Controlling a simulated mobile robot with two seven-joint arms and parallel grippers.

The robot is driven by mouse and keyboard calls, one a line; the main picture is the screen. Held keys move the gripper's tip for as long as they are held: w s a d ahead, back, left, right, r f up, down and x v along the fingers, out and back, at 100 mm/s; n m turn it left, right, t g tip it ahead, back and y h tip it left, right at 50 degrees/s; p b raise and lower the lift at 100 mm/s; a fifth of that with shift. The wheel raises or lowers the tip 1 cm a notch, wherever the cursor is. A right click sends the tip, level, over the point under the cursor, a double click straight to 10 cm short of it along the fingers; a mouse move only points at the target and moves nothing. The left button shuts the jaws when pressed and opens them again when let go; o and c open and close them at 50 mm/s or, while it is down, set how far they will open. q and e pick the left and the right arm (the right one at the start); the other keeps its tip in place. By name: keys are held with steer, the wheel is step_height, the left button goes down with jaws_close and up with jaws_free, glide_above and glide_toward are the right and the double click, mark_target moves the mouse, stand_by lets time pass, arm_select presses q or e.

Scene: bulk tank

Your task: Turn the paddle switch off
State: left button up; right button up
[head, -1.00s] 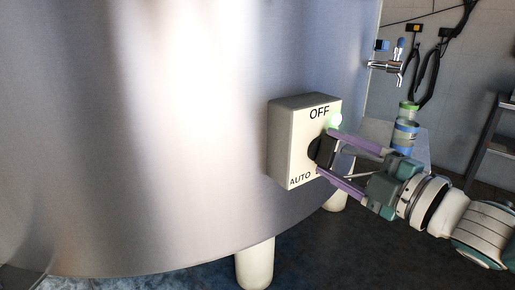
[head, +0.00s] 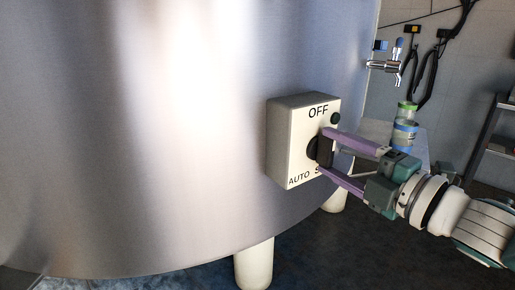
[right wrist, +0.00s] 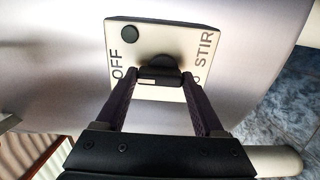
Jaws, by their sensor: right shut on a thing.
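The switch box (head: 290,140) is cream-coloured and fixed to the tank's side, with the labels OFF at the top, AUTO at lower left and a partly covered STIR at lower right. Its black paddle switch (head: 316,151) is in the middle of the face. My right gripper (head: 323,150) is shut on the paddle, one finger above it and one below. In the right wrist view the paddle (right wrist: 158,72) sits between the two fingertips, the OFF label to its left. The round indicator lamp (head: 336,118) by OFF is dark; it also shows in the right wrist view (right wrist: 130,34). My left gripper is not in view.
The large steel tank (head: 150,130) fills the left and stands on white legs (head: 254,264). A tap (head: 385,65) sticks out at its right edge. Bottles with green and blue bands (head: 405,125) stand behind my right gripper. A dark shelf (head: 490,140) is at the far right.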

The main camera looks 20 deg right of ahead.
steer(key=o, duration=1.4)
steer(key=p+v, duration=0.1)
steer(key=v, duration=0.9)
